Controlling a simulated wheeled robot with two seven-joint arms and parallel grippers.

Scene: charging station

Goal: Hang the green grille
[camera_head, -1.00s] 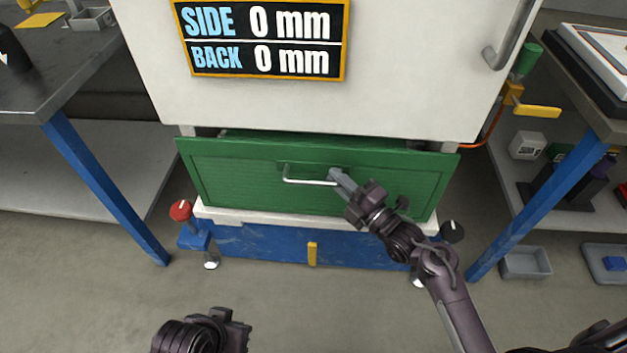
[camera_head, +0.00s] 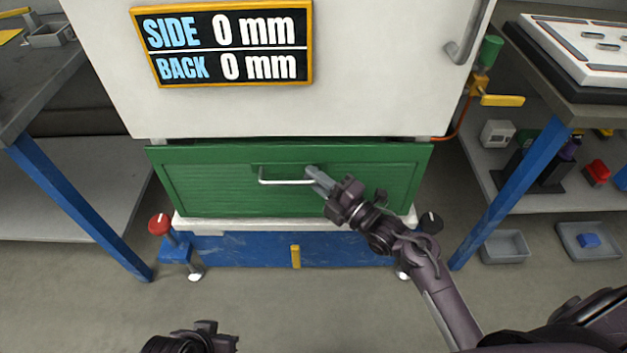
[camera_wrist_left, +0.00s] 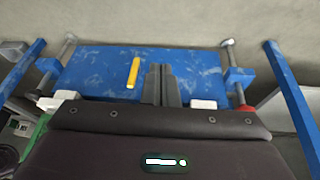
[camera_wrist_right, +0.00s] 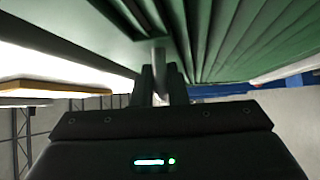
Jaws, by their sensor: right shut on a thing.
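The green grille (camera_head: 220,195) is a wide ribbed panel below the white cabinet front, with a silver bar handle (camera_head: 285,182) on its face. It sits above the white ledge of the blue base, nearly level. My right gripper (camera_head: 316,177) is shut on the right end of the handle. The handle bar (camera_wrist_right: 158,55) shows between the fingers in the right wrist view. My left gripper (camera_wrist_left: 163,84) is shut and empty, low in front of the blue base; only part of it shows at the bottom of the head view. The grille's back and its hooks or supports are hidden.
The white cabinet (camera_head: 370,80) carries a board (camera_head: 228,45) reading SIDE 0 mm and BACK 0 mm. The blue base (camera_head: 250,250) has a red knob (camera_head: 159,224) at left and a black knob (camera_head: 430,222) at right. Tables stand on both sides. The floor in front is clear.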

